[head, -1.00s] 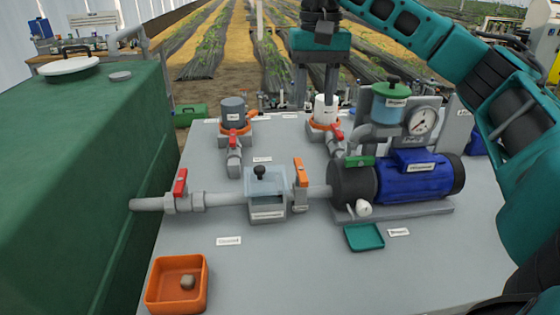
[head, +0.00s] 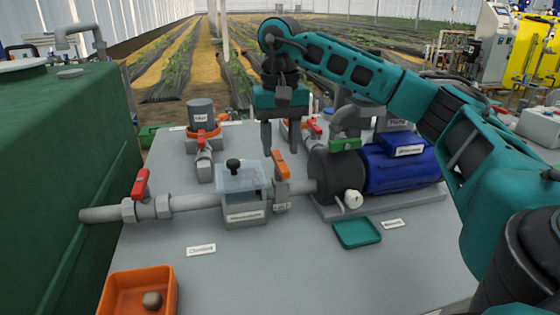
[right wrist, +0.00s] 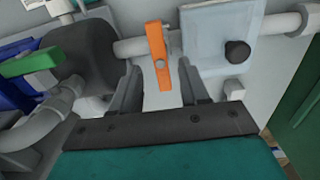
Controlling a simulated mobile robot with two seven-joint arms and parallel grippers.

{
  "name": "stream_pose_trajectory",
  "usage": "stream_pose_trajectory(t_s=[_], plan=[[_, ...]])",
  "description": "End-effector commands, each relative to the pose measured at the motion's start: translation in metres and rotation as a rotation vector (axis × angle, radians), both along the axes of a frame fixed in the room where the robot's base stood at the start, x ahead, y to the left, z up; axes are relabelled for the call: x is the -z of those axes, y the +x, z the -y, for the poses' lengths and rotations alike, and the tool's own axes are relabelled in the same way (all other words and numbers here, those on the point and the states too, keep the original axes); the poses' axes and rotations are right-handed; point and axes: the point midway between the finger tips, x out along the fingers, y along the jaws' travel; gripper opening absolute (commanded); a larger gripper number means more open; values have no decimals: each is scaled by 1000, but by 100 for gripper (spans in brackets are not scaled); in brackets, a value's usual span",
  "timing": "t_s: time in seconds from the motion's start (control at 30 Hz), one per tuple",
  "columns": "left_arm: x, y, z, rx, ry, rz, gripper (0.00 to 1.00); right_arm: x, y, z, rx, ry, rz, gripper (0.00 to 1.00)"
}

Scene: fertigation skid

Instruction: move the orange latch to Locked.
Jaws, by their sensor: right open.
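The orange latch (head: 280,165) is a flat lever on the grey pipe, between the clear-lidded box and the dark pump end. In the right wrist view the latch (right wrist: 158,57) lies crosswise to the pipe, with a round pivot near its middle. My right gripper (head: 279,146) is open, pointing down just above and behind the latch in the head view. In the right wrist view its two fingers (right wrist: 160,88) stand on either side of the latch's near end, with gaps and no visible contact. My left gripper is not in view.
The clear-lidded box (head: 243,205) with a black knob stands left of the latch. The blue pump (head: 400,172) with a green tab (head: 345,144) is on the right. A red-handled valve (head: 140,185), an orange tray (head: 115,296) and a teal tray (head: 357,233) stand around clear grey tabletop.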

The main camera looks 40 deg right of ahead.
Motion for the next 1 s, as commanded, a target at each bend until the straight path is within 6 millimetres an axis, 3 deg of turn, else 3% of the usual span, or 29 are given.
stream_pose_trajectory(t_s=[0.2,0.53,1.0], plan=[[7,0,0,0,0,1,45,23,0,0,1,-1,0,45],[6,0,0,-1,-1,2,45,26,0,0,0,0,0,45],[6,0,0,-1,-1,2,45,26,0,0,0,0,0,1]])
